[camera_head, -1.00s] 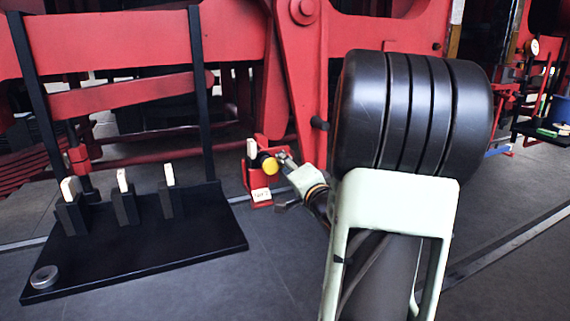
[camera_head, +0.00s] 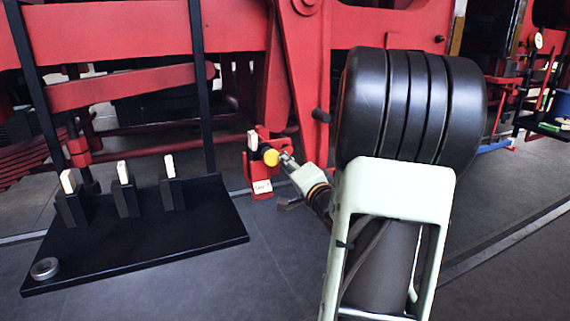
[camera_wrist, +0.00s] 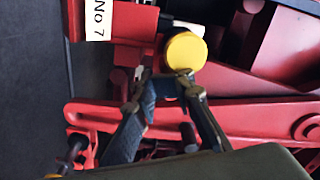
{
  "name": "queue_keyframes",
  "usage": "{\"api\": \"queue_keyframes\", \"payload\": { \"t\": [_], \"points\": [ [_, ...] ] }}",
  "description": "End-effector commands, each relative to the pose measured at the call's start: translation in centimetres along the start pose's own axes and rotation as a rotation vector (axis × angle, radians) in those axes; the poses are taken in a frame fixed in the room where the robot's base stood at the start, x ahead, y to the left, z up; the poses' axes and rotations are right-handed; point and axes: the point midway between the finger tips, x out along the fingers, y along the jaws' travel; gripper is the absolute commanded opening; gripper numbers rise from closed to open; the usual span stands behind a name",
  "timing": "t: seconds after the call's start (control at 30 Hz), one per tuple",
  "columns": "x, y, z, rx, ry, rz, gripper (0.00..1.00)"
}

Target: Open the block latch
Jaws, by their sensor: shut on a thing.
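A red block (camera_head: 256,181) with a white paper label stands on the floor in front of the red frame. In the wrist view the label on the block (camera_wrist: 132,22) reads "No 7". A round yellow latch knob (camera_head: 271,157) sits at the block's right side, beside a white upright piece (camera_head: 252,140). My gripper (camera_head: 284,160) reaches in from the right and is at the knob. In the wrist view my gripper's fingers (camera_wrist: 168,80) close right at the yellow knob (camera_wrist: 185,52). The knob hides the exact contact and most of the latch behind it.
A black stand (camera_head: 150,245) with several white-tipped black holders and two posts is at left, with a metal ring (camera_head: 45,268) on its corner. Red beams and rods (camera_head: 140,40) fill the space behind. Grey floor (camera_head: 290,260) is clear in front of the block.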

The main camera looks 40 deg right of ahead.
Motion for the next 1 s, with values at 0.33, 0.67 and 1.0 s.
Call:
{"api": "queue_keyframes", "payload": {
  "t": [0.33, 0.67, 1.0],
  "points": [
    [0.0, 1.2, -0.4, 0.001, 0.004, 0.001, 0.00],
    [0.0, 2.2, -0.7, 0.000, 0.003, 0.000, 0.00],
    [0.0, 2.4, -0.8, 0.000, 0.003, 0.000, 0.00]
  ]
}}
